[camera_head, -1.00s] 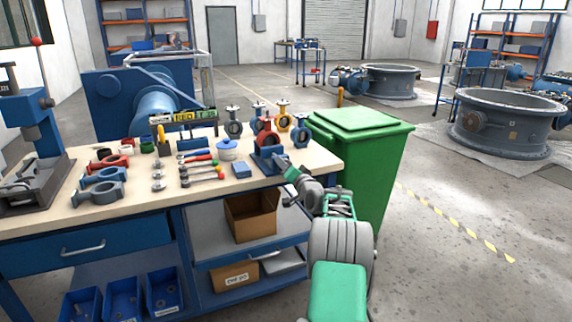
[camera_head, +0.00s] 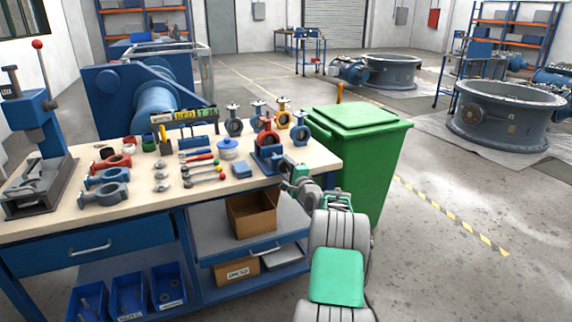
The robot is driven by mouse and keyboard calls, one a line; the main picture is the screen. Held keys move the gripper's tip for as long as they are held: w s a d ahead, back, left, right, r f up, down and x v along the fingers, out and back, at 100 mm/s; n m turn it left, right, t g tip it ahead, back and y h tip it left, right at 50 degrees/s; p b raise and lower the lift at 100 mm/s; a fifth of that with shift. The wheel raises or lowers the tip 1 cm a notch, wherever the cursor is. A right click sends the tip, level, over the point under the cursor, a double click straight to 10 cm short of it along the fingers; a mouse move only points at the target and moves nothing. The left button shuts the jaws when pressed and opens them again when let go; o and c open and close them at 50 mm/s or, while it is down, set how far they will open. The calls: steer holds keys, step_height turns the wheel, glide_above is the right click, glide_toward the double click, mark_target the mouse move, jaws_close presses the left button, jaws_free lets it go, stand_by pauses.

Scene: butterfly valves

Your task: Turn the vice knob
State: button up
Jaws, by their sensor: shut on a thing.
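A blue vice (camera_head: 268,157) stands at the right end of the workbench and holds a red butterfly valve (camera_head: 267,134) upright. My gripper (camera_head: 286,170) is at the front right side of the vice, at the bench's right edge. It is shut on the vice knob, which my gripper and wrist hide. The fingers are small and mostly covered by my own wrist.
A green bin (camera_head: 360,145) stands close to the right of my arm.

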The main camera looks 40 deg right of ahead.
steer(key=m+p, duration=0.2)
steer(key=m, duration=0.2)
steer(key=shift+r+m, duration=0.15)
steer(key=shift+m, duration=0.15)
steer(key=m+p, duration=0.2)
steer(key=m, duration=0.3)
steer(key=shift+f, duration=0.2)
steer(key=o, duration=1.4)
steer(key=shift+c, duration=0.2)
steer(key=v, duration=0.7)
steer(key=shift+s+p, duration=0.4)
steer(key=shift+a, duration=0.1)
